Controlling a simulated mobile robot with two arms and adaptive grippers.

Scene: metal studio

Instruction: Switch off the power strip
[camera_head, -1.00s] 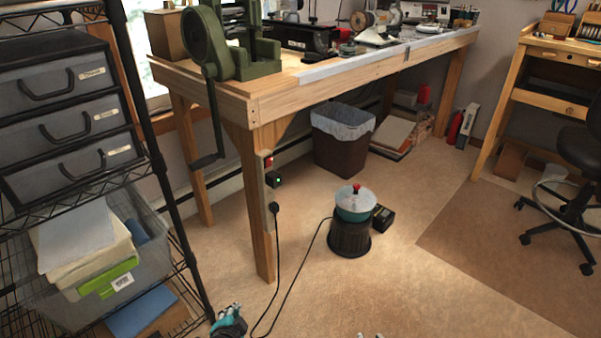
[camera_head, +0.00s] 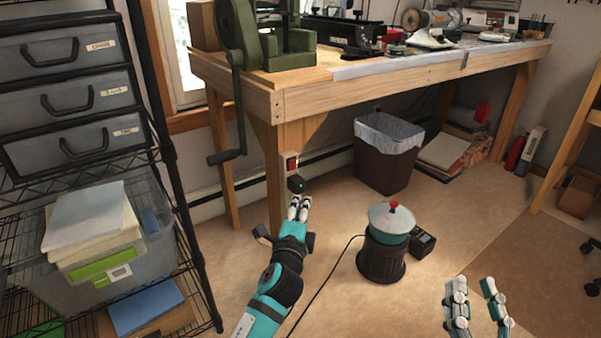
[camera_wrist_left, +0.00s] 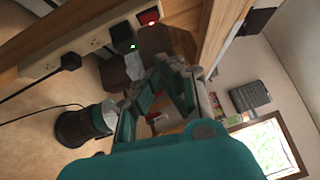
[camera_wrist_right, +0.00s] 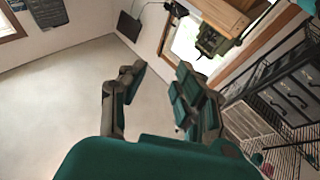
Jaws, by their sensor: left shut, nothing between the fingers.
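The power strip (camera_wrist_left: 95,42) is a pale bar fixed along the table leg. Its red switch (camera_head: 292,162) is at the upper end and also shows in the left wrist view (camera_wrist_left: 148,16). A black adapter with a small green light (camera_head: 297,184) sits just below the switch; in the left wrist view a black plug (camera_wrist_left: 70,62) is further along. My left gripper (camera_head: 299,203) is shut and empty, its tips just below the adapter in the head view; contact cannot be told. It hides the strip's lower part there. My right gripper (camera_head: 474,283) is open and empty, far from the strip.
The wooden workbench (camera_head: 370,76) overhangs the strip, with a green hand-cranked machine (camera_head: 262,35) on top. A wire shelf (camera_head: 190,235) stands at left. A lidded pot on a dark stand (camera_head: 382,258) and a bin (camera_head: 385,165) are on the floor to the right.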

